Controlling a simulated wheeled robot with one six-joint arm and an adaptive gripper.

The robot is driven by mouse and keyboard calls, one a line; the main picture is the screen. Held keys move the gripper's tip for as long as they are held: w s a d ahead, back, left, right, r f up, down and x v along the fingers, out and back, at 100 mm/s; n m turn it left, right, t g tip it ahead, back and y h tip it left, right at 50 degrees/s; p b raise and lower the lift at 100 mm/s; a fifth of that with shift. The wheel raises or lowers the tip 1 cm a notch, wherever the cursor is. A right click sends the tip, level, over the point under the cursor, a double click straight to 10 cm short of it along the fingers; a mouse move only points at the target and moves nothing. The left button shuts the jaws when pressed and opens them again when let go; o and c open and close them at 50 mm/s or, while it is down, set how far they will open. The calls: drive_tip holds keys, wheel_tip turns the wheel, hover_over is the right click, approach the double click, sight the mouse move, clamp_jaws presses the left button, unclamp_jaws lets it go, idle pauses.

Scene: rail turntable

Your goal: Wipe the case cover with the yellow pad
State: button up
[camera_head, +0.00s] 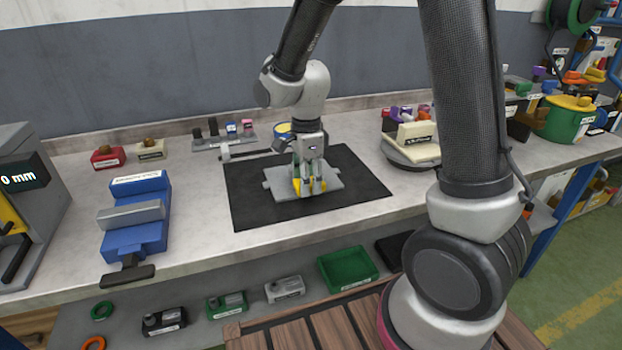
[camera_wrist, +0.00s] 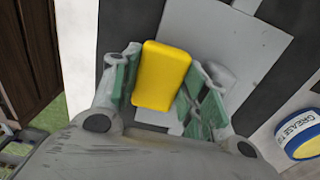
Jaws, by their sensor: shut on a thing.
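The case cover (camera_head: 283,187) is a flat grey plate with small side tabs, lying on a black mat (camera_head: 245,205). In the wrist view the case cover (camera_wrist: 215,40) is the light grey panel beyond the gripper. My gripper (camera_head: 311,186) points down over the right part of the cover. It is shut on the yellow pad, which shows between its green-lined fingers (camera_wrist: 165,92) in the wrist view. The yellow pad (camera_wrist: 162,75) is a rounded block. It is at or just above the cover; I cannot tell whether it touches.
A grease tin (camera_wrist: 300,135) stands behind the gripper, just off the mat. A blue vise (camera_head: 137,220) is at left. A turntable (camera_head: 400,155) with several items stands at right. The front of the bench is clear beside the mat.

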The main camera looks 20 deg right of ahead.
drive_tip(key=shift+r, duration=0.1)
drive_tip(key=shift+r, duration=3.7)
